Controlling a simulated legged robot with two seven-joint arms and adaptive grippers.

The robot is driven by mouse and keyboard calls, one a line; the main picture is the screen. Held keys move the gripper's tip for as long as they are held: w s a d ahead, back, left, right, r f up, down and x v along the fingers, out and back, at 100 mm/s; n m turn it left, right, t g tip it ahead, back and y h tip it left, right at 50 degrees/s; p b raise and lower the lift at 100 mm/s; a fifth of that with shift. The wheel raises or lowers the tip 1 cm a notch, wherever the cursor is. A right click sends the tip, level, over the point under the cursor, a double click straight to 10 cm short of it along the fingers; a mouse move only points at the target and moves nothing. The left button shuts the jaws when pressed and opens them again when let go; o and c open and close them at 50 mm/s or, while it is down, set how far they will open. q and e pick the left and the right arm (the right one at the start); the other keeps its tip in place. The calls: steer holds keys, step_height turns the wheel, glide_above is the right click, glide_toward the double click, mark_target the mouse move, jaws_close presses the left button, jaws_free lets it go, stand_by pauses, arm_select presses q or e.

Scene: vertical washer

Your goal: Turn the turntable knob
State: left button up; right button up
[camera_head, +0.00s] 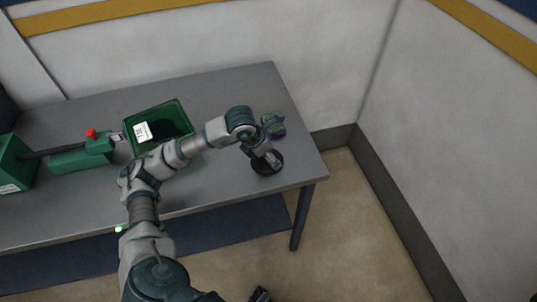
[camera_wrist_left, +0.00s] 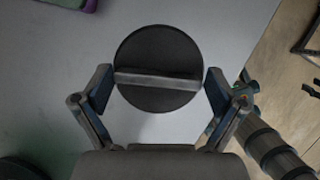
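The turntable is a round black disc (camera_head: 265,171) near the right end of the grey table. In the left wrist view the disc (camera_wrist_left: 158,45) shows from above, with a straight grey bar knob (camera_wrist_left: 157,80) lying nearly level across it. My left gripper (camera_wrist_left: 158,74) is open over the disc, one finger beyond each end of the bar. I see no clear contact with the bar. In the head view my left gripper (camera_head: 265,157) points down and partly hides the disc and bar. A small dark part at the bottom edge may be my right gripper (camera_head: 260,294).
A purple and green object (camera_head: 273,125) stands just behind the disc. A green bin (camera_head: 180,112) with a white label and a green device with a red button (camera_head: 91,133) are to the left. The table's right edge (camera_head: 312,150) is close, with open floor beyond.

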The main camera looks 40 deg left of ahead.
arm_select(q)
steer(key=c, duration=0.3)
steer(key=shift+s+a, duration=0.1)
steer(key=shift+a, duration=0.2)
steer(key=shift+c, duration=0.2)
steer(key=shift+d, duration=0.15)
